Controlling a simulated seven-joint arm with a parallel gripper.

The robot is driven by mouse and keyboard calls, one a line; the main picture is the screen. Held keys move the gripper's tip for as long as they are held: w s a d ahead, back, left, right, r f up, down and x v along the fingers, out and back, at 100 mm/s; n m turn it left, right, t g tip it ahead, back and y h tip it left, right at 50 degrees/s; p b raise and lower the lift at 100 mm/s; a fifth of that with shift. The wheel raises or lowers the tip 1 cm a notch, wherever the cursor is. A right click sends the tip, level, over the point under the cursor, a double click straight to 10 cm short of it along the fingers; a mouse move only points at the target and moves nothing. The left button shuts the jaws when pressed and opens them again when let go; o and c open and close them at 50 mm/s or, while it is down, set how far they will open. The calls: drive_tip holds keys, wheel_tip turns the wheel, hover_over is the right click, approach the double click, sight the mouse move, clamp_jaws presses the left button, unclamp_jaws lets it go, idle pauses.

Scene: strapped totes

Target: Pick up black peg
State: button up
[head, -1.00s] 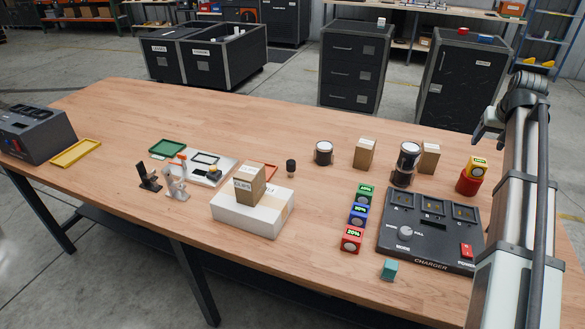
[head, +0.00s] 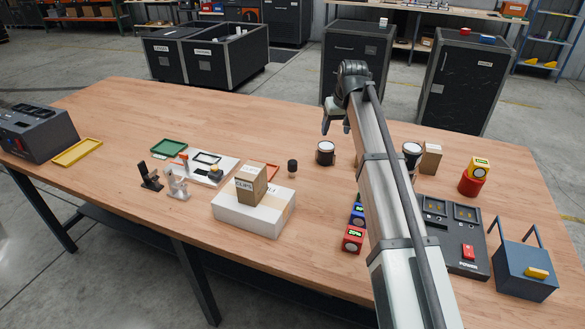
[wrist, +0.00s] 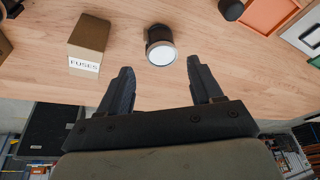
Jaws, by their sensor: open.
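The black peg (head: 292,167) is a small dark cylinder standing on the wooden table, right of the white box with a carton on it. In the wrist view, a dark round thing (wrist: 231,9), apparently the peg, is cut off by the top edge. My gripper (head: 333,122) is above the far side of the table, to the right of the peg and well above it. In the wrist view my gripper (wrist: 160,88) has its two fingers wide apart with nothing between them.
A white-topped jar (head: 325,152) stands right of the peg and also shows ahead of my fingers (wrist: 160,45). A FUSES carton (wrist: 88,42) is beside it. The white box (head: 250,212) stands left of the peg. An orange tray (wrist: 268,14) lies near it.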

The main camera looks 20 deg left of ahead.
sight(293, 162)
drive_tip(key=s+a+f+m+g, duration=0.2)
drive_tip(key=s+a+m, duration=0.2)
drive_tip(key=a+m, duration=0.85)
drive_tip(key=f+m, duration=0.2)
drive_tip(key=m, duration=0.2)
drive_tip(key=f+m, duration=0.3)
drive_tip(key=m, duration=0.1)
drive_tip(key=s+f+m, duration=0.1)
drive_tip(key=f+m, duration=0.2)
drive_tip(key=m, duration=0.1)
drive_tip(key=shift+d+f+g, duration=0.2)
drive_tip(key=shift+g, duration=0.2)
drive_tip(key=shift+s+a+f, duration=0.1)
drive_tip(key=shift+a+f, duration=0.05)
drive_tip(key=shift+f, duration=1.1)
drive_tip(key=shift+s+a+f, duration=0.1)
drive_tip(key=shift+a+f, duration=0.05)
drive_tip(key=shift+f, duration=1.1)
drive_tip(key=shift+c, duration=0.2)
drive_tip(key=c, duration=1.1)
